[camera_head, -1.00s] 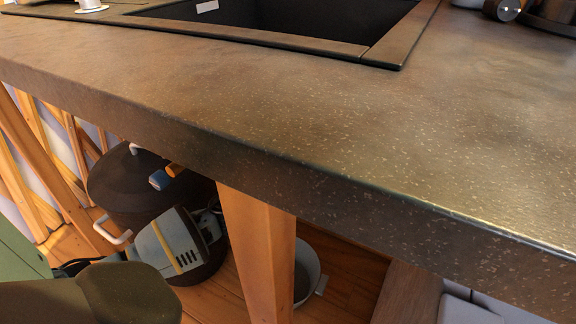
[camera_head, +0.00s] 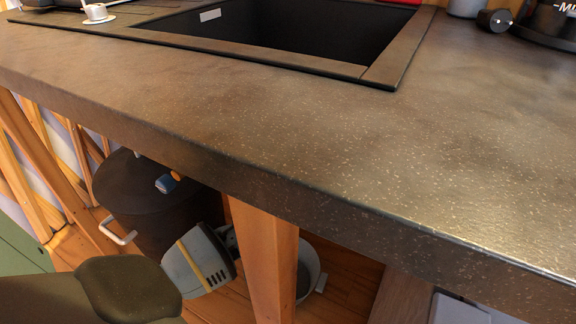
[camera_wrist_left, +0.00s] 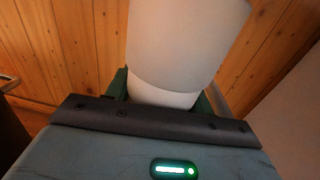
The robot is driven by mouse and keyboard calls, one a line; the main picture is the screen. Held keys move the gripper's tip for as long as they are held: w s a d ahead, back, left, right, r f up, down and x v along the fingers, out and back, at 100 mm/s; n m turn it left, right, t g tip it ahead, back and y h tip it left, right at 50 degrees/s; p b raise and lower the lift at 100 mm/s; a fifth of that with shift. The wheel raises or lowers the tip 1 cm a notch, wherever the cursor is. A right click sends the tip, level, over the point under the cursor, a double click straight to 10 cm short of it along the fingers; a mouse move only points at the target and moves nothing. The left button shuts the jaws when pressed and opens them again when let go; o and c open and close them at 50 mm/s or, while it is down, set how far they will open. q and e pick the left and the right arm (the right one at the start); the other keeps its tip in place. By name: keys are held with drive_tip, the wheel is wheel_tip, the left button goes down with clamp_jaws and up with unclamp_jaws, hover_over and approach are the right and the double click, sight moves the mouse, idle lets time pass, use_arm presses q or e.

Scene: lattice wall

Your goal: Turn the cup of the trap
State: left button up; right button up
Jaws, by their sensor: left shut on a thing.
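The white cup of the trap (camera_wrist_left: 185,50) fills the top middle of the left wrist view as a smooth pale cylinder with a narrower lower band. My left gripper (camera_wrist_left: 165,92) is shut on this lower part, with its green fingers at both sides. The fingertips are partly hidden by the cup and by the dark bar of the gripper. In the head view a grey body with a yellow stripe, apparently part of my left gripper, shows below the counter beside a wooden leg. The cup and the fingertips cannot be made out there. My right gripper is not in view.
The speckled counter (camera_head: 300,125) with the black sink (camera_head: 290,32) overhangs the work area. A wooden leg (camera_head: 268,262) stands close right of the grey body. A dark pot (camera_head: 145,200) stands behind it, and a pale bucket (camera_head: 310,270) is right of the leg.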

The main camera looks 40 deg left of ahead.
use_arm(q)
drive_tip(key=shift+f, duration=0.1)
drive_tip(key=o, duration=1)
drive_tip(key=shift+h, duration=0.3)
